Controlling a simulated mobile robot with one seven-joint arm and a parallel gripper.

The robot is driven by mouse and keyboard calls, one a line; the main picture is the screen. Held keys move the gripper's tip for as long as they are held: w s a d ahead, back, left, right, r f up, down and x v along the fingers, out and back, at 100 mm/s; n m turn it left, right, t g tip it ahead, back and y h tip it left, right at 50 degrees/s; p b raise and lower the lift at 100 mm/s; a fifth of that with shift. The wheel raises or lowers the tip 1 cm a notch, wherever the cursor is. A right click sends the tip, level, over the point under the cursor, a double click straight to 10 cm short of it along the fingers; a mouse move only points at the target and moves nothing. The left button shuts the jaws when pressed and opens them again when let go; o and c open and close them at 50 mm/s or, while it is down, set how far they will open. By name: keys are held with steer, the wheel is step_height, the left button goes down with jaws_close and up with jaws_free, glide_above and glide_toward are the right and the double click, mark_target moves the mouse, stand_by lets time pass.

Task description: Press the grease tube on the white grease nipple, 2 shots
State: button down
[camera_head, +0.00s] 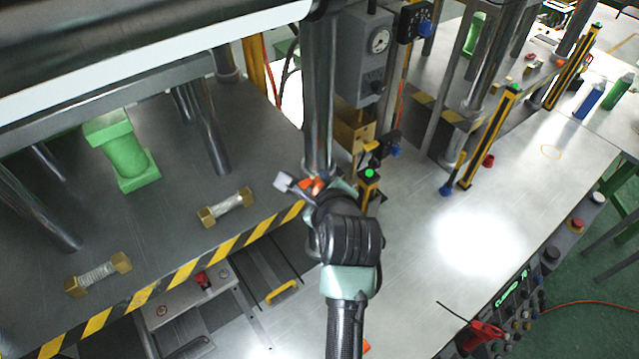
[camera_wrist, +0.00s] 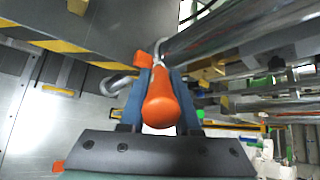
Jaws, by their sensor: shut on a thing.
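My gripper (camera_head: 314,190) is beside the vertical steel column, near the striped table edge. In the wrist view its two blue fingers (camera_wrist: 163,78) are shut on an orange, rounded body (camera_wrist: 163,105), which I take to be the grease tube. A smaller orange part and a thin pale bent piece show just beyond it. In the head view only bits of orange (camera_head: 313,183) show at the gripper, with a small whitish block (camera_head: 283,181) to their left. I cannot tell whether that block belongs to the tube. I cannot clearly pick out the white grease nipple, nor any contact with it.
The steel column (camera_head: 319,95) stands close to my gripper. A gauge box (camera_head: 364,55) and a brass block (camera_head: 352,132) are behind it. A green mould part (camera_head: 123,150) and two brass-ended pieces (camera_head: 227,207) lie on the left table.

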steer(key=shift+w, duration=0.1)
steer(key=shift+s+r, duration=0.25)
stand_by(0.6)
steer(key=shift+s+r, duration=0.3)
steer(key=shift+s, duration=0.1)
steer(key=shift+a+r+v, duration=0.15)
steer(key=shift+v, duration=1.3)
steer(key=shift+a+r+v, duration=0.1)
steer(key=shift+a+v, duration=0.1)
steer(key=shift+v, duration=1.3)
